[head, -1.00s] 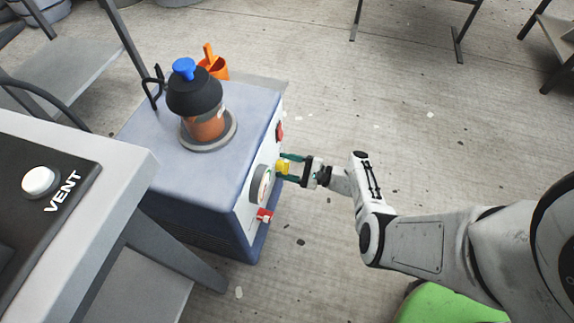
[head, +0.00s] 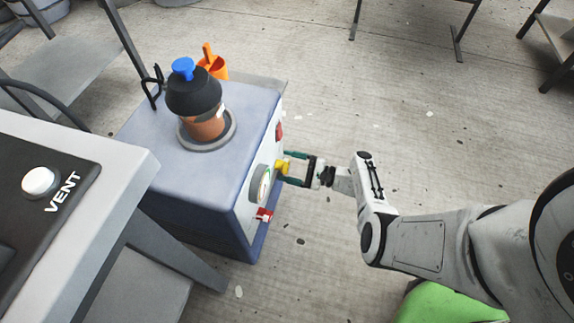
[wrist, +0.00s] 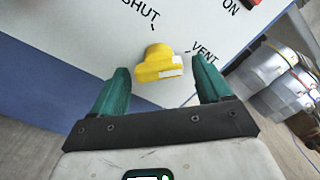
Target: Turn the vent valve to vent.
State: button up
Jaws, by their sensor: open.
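The vent valve is a yellow knob (head: 281,167) on the white front panel of the blue-grey pump unit. In the wrist view the knob (wrist: 158,65) sits below the SHUT label (wrist: 140,10) and left of the VENT label (wrist: 205,55). White patches show on its right part, towards the VENT mark. My gripper (head: 285,167) is at the panel, its green fingers spread wide. In the wrist view the open fingers (wrist: 158,68) stand either side of the knob, with a clear gap on each side.
A round gauge (head: 261,185) and a red tap (head: 264,214) are on the same panel, with a red switch (head: 279,131) further back. A pot with a black lid (head: 195,97) stands on top. A bench with a VENT-marked button (head: 40,181) is at left.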

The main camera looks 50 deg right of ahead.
jog(key=v, duration=0.9)
jog(key=shift+s, duration=0.3)
jog(key=shift+d, duration=0.1)
jog(key=s+a+f+n+g+y, duration=0.3)
jog(key=s+a+f+n+g, duration=0.1)
jog(key=a+n+g, duration=0.5)
jog(key=s+a+r+n+g+h, duration=0.4)
jog(key=s+a+n+g+h, duration=0.1)
jog(key=n+g, duration=0.25)
jog(key=s+a+r+n+h+p, duration=0.1)
jog(key=r+n+h+p, duration=0.1)
jog(key=r+p, duration=1.1)
jog(key=a+r+n+h+p, duration=0.2)
jog(key=r+n+p, duration=0.2)
jog(key=r+p, duration=1)
notch_tip(320, 180, up, 11)
jog(key=shift+s+r, duration=0.15)
jog(key=shift+s, duration=0.25)
jog(key=shift+a+t, duration=0.1)
jog(key=shift+t, duration=0.15)
